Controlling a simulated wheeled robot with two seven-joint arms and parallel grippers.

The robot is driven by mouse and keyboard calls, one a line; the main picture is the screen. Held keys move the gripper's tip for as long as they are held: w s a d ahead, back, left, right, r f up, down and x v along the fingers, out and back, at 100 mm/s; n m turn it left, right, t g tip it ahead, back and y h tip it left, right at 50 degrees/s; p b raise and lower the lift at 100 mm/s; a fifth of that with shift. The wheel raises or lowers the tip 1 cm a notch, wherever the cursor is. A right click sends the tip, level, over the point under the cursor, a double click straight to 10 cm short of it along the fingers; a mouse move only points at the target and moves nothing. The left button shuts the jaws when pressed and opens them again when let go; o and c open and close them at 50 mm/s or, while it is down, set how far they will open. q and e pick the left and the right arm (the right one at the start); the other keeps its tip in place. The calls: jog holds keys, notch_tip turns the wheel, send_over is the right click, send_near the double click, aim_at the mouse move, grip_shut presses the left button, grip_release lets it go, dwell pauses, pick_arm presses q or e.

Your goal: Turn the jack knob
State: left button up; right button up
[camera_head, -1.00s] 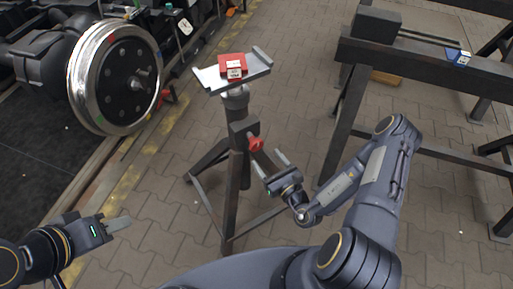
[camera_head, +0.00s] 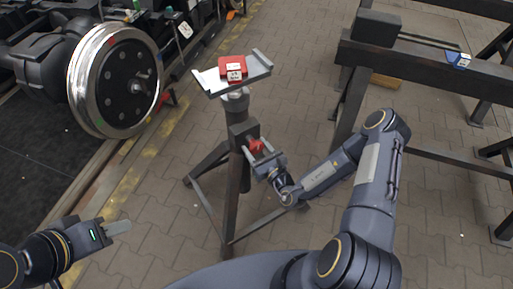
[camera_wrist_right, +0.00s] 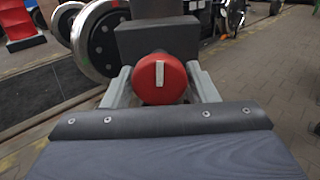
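The jack is a dark tripod stand (camera_head: 232,195) with a grey cradle (camera_head: 258,74) on top, in the middle of the head view. Its red knob (camera_head: 256,146) sticks out of the post on the side facing my right arm. In the right wrist view the knob (camera_wrist_right: 160,78) is round, with a pale upright bar on its face. My right gripper (camera_head: 256,148) is open, with one finger on each side of the knob; it also shows in the right wrist view (camera_wrist_right: 160,88). I cannot tell whether the fingers touch it. My left gripper (camera_head: 118,227) is at the lower left, away from the jack.
A red box (camera_head: 232,70) with a white label lies on the cradle. A wheel (camera_head: 116,80) on a bogie stands at the left. A dark steel frame (camera_head: 430,70) with a blue item (camera_head: 459,60) stands at the right.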

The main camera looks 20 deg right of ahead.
jog(key=c, duration=0.6)
